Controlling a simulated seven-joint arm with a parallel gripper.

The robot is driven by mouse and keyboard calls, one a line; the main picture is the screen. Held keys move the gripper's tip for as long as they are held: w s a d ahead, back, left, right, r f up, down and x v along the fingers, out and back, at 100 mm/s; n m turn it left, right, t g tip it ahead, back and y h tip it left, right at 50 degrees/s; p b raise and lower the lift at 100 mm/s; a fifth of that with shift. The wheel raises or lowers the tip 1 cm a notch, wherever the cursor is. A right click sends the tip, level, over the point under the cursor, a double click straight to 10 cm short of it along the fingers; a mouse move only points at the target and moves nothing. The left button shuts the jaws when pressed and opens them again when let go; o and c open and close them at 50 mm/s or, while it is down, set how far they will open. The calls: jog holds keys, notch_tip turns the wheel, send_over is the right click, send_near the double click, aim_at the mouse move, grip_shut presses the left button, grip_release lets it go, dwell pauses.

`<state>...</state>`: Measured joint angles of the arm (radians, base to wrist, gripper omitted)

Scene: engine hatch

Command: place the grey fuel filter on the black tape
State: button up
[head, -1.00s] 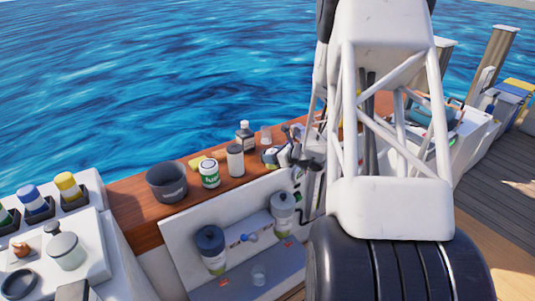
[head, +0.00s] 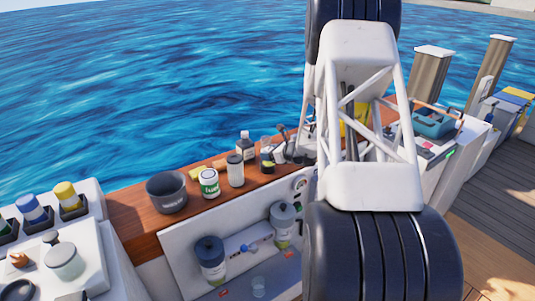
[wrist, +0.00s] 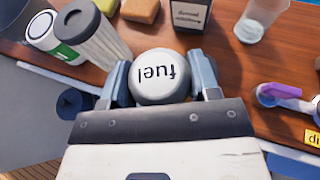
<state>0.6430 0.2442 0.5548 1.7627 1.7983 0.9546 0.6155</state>
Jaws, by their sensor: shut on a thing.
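The grey fuel filter (wrist: 160,76), a pale round thing with "fuel" on its top, is between the two fingers of my gripper (wrist: 162,82) in the wrist view. The fingers are shut on its sides. In the head view my gripper (head: 280,153) is small and partly hidden among things at the right part of the wooden shelf. A black ring (head: 18,291), which looks like the black tape, lies on the white surface at the lower left of the head view, partly cut off by the frame. It is far from my gripper.
The wooden shelf (head: 132,222) carries a dark bucket (head: 167,192), a green-labelled can (head: 209,183), a grey-lidded container (head: 235,171) and a dark bottle (head: 245,146). Lidded filter housings (head: 210,258) stand below it. A clear cup (wrist: 249,30) is beyond my gripper.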

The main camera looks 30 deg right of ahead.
jog(key=shift+w+d+f, duration=0.1)
jog(key=shift+w+d, duration=0.3)
jog(key=shift+w, duration=0.4)
jog(key=shift+w+d+f, duration=0.1)
jog(key=shift+w+d, duration=0.3)
jog(key=shift+w, duration=0.45)
jog(key=shift+w+d, duration=0.4)
jog(key=shift+w, duration=0.4)
jog(key=shift+w+d, duration=0.15)
jog(key=shift+w, duration=0.1)
jog(key=shift+w+f, duration=0.15)
jog(key=shift+f, duration=1.65)
jog(key=shift+f, duration=0.15)
jog(key=o, duration=1)
jog(key=shift+o, duration=0.2)
